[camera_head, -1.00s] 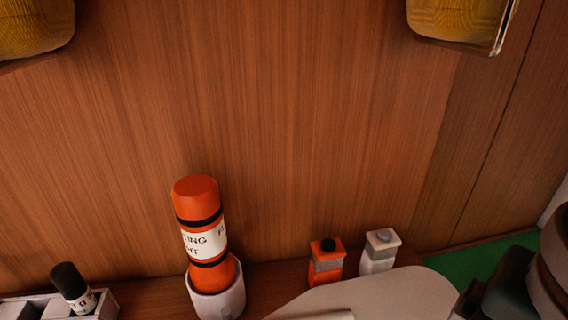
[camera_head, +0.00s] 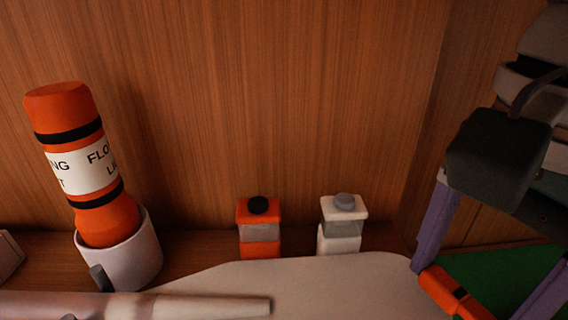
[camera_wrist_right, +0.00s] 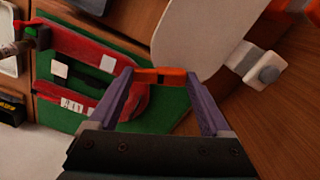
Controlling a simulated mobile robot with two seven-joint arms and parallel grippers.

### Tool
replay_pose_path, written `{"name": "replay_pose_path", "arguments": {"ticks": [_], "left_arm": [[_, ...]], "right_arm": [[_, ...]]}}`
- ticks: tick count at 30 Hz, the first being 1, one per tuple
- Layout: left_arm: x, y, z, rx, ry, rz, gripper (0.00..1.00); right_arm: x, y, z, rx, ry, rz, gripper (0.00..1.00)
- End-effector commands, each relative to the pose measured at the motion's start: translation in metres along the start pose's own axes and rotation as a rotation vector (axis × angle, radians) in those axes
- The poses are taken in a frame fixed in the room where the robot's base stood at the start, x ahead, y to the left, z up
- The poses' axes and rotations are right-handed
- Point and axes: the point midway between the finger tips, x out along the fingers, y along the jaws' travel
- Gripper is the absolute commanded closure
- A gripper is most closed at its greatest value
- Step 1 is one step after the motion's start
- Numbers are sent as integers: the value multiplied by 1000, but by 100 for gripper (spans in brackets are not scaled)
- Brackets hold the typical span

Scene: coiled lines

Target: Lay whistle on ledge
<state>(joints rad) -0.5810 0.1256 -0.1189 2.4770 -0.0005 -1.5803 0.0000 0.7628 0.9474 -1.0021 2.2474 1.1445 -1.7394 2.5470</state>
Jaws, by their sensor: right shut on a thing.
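My right gripper (camera_head: 466,290) comes in from the right, its purple fingers pointing down. It is shut on a small orange piece with a dark band, apparently the whistle (camera_head: 445,288). In the right wrist view the whistle (camera_wrist_right: 160,76) spans the gap between the fingertips (camera_wrist_right: 163,84). It is above the green area and right of the pale board; the exact height is unclear. The wooden ledge (camera_head: 200,244) runs along the foot of the panelled wall. My left gripper is out of view.
On the ledge stand an orange bottle (camera_head: 259,230) and a white bottle (camera_head: 342,225). A large orange floating light (camera_head: 84,165) leans in a white holder (camera_head: 135,262). A pale tube (camera_head: 210,306) lies in front. A green mat (camera_head: 505,278) is at right.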

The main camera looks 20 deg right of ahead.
Motion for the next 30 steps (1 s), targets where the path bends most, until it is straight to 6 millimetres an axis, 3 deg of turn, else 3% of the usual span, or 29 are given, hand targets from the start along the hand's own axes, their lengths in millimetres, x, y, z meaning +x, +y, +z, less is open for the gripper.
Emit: {"name": "replay_pose_path", "arguments": {"ticks": [3, 12, 15, 20, 26, 30], "left_arm": [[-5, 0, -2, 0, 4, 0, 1], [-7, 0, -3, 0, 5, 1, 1], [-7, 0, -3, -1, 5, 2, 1], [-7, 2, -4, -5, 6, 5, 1], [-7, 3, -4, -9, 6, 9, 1], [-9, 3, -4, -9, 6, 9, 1]], "right_arm": [[-3, -31, -12, 5, 0, -3, 70], [-2, -90, -36, 0, 0, -1, 70], [18, -88, -36, -3, 0, 4, 70], [32, -88, -36, -3, 0, 1, 70], [63, -87, -36, -2, 1, 3, 70], [69, -91, -38, -3, 2, 0, 70]]}}
